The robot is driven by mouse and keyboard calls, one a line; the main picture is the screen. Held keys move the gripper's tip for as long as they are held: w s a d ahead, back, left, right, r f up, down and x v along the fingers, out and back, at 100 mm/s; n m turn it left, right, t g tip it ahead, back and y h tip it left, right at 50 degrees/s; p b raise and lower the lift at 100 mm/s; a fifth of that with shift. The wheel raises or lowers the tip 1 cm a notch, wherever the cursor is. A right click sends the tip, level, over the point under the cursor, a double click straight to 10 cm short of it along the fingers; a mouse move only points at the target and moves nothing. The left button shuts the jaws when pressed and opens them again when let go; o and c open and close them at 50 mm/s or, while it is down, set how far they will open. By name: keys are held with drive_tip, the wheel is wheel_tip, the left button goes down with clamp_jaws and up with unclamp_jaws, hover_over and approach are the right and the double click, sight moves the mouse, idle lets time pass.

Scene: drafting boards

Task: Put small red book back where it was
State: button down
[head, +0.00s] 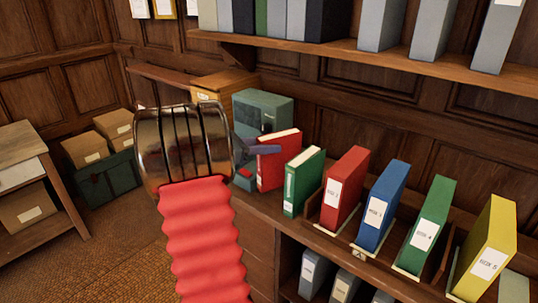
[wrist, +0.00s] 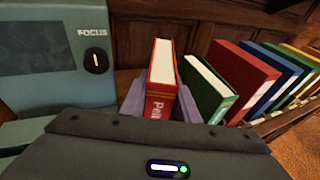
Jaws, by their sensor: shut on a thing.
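The small red book (head: 279,160) stands upright between the teal machine and a small green book (head: 303,182). In the wrist view the red book (wrist: 163,72) shows white page edges on top and lettering on its spine. My gripper (head: 262,149) is shut on it; in the wrist view the grey-purple fingers of my gripper (wrist: 161,104) lie on both its sides. The green book (wrist: 207,90) leans close on the right in that view. The red book's lower end is partly hidden, so I cannot tell whether it touches the counter.
The teal machine (head: 264,110) marked FOCUS stands close on the left; it fills the wrist view's left side (wrist: 45,50). Larger red (head: 343,190), blue (head: 381,206), green (head: 425,226) and yellow (head: 486,250) binders stand to the right. A shelf (head: 340,52) of binders hangs above.

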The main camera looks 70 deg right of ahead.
sight(268, 156)
drive_tip(key=shift+f, duration=1.8)
drive_tip(key=c, duration=1.4)
unclamp_jaws()
drive_tip(key=shift+f, duration=0.15)
drive_tip(key=shift+o, duration=0.2)
drive_tip(key=v, duration=1.2)
